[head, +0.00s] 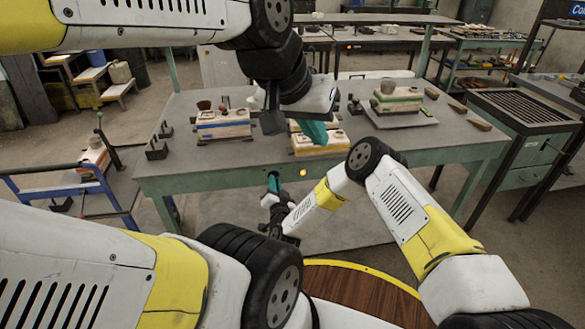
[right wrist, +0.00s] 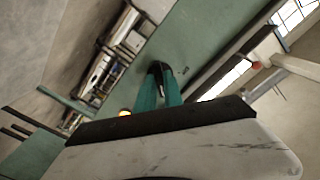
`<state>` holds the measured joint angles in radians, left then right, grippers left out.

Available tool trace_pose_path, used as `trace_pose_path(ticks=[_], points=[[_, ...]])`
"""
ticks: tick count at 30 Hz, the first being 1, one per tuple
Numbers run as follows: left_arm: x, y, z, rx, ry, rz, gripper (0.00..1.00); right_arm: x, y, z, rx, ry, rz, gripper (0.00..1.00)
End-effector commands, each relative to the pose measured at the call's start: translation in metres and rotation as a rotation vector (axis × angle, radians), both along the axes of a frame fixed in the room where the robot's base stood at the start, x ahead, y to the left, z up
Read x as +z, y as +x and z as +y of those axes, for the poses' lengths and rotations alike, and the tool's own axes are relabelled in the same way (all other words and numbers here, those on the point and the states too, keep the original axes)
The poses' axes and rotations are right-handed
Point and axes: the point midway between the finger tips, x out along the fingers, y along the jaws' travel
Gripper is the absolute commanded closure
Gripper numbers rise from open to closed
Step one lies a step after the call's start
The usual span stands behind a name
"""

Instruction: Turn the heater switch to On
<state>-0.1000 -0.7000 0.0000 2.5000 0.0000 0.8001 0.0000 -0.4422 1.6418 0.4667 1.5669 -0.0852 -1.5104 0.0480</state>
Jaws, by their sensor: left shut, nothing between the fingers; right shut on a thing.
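The heater switch (right wrist: 155,66) is a small dark knob on the green front edge of the table in the right wrist view; the fingers mostly hide it. My right gripper (head: 273,183) is at that front edge, its teal fingers shut on the switch; they also show in the right wrist view (right wrist: 160,82). A round orange light (head: 303,172) glows on the edge just right of the fingers; it also shows in the right wrist view (right wrist: 125,113). The switch's turned position cannot be made out. My left gripper (head: 316,132) is shut and empty above the tabletop.
The green table (head: 220,167) bears several moulds: one at left (head: 224,124), one partly behind my left gripper (head: 318,145), one at right (head: 397,99). Dark metal brackets (head: 157,148) stand at its left end. A blue-railed cart (head: 70,188) stands at left.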

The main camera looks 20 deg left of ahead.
Motion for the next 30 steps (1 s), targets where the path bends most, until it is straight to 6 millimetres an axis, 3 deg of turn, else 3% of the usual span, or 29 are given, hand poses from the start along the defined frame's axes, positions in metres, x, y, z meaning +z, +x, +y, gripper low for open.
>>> trace_pose_path(ticks=[10,26,27,30], points=[[0.0000,0.0000,0.0000,0.000,0.000,0.000,1.00,-0.0011,-0.0006,-0.0003,0.000,0.106,0.068,1.00],[0.0000,0.0000,0.0000,0.000,0.000,0.000,1.00,-0.0013,-0.0008,-0.0002,0.001,0.123,0.079,1.00],[0.0000,0.0000,0.0000,0.000,0.000,0.000,1.00,-0.0013,-0.0008,-0.0002,0.001,0.123,0.079,0.80],[0.0000,0.0000,0.0000,0.000,0.000,0.000,1.00,-0.0011,-0.0007,-0.0002,0.000,0.122,0.078,0.66]])
